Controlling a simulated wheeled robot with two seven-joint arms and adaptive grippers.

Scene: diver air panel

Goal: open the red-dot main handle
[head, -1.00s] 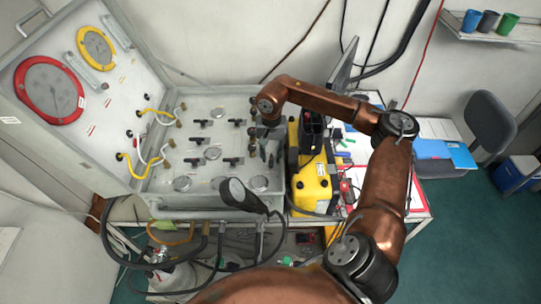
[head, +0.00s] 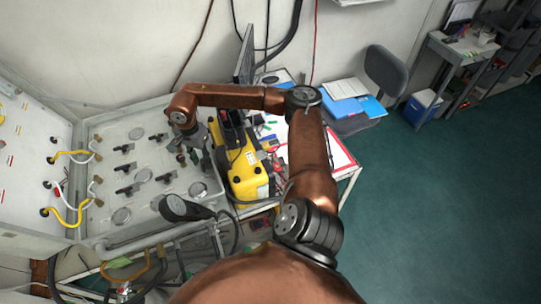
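The grey air panel (head: 100,140) lies open at the left, with several black T-shaped handles, such as one handle (head: 124,148) and another (head: 129,168), among round metal caps. I cannot make out a red dot on any handle, so I cannot tell which is the red-dot main handle. My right gripper (head: 194,158) points down over the right edge of the panel, beside the yellow case. Its fingers are small and dark against the fittings there; whether they are open or touching anything does not show. My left gripper is out of view.
A yellow case (head: 247,175) stands just right of the panel. A black lamp-like head (head: 185,208) on a curved cable rises at the panel's front edge. Yellow and white hoses (head: 72,157) loop at the panel's left. Open green floor (head: 430,200) lies at the right.

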